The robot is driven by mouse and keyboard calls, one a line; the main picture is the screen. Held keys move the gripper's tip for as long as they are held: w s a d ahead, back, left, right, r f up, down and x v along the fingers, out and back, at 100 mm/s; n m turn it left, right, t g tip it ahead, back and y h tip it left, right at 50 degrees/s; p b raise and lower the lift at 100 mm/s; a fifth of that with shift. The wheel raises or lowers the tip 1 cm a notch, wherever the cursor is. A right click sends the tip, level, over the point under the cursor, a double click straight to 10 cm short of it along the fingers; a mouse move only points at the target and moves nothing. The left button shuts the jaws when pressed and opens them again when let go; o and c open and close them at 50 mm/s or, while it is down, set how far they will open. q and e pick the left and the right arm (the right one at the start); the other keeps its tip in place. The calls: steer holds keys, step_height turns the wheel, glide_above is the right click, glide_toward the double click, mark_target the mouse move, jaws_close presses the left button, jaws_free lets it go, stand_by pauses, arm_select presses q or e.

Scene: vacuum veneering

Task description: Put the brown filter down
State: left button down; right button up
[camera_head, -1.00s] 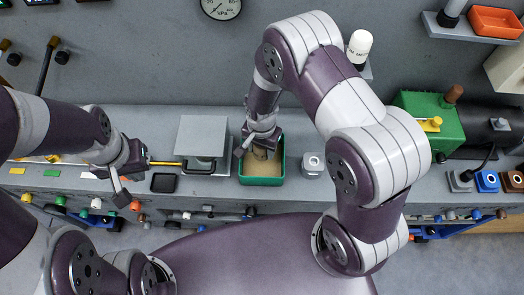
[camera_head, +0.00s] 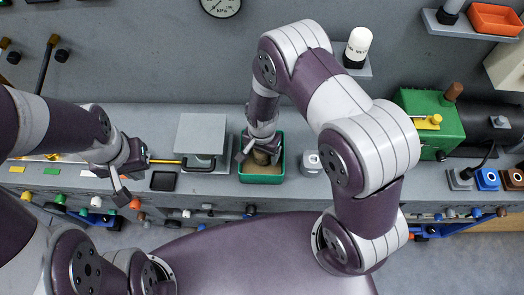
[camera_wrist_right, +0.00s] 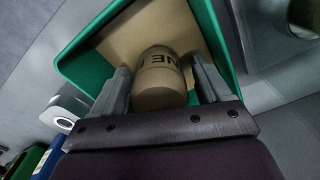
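The brown filter (camera_wrist_right: 160,78) is a short tan cylinder with dark letters, partly "NE", on its side. In the head view the filter (camera_head: 262,157) shows below my right gripper (camera_head: 260,148), within the rim of the green tray (camera_head: 262,179). The tray has a tan floor. I cannot tell whether the filter's underside touches that floor. My left gripper (camera_head: 119,188) is over the bench's left part; its finger opening is unclear.
A small grey block with a round top (camera_head: 311,164) stands close on the right. A green box (camera_head: 430,125) is further right. A black tray (camera_head: 164,181) lies left.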

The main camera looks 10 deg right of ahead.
step_height(320, 180, up, 14)
steer(key=s+d+r+n+t, duration=0.1)
steer(key=s+d+r+n, duration=0.6)
steer(key=s+n, duration=0.1)
steer(key=shift+s+d+r, duration=0.15)
steer(key=shift+s+r, duration=0.05)
steer(key=shift+s, duration=0.05)
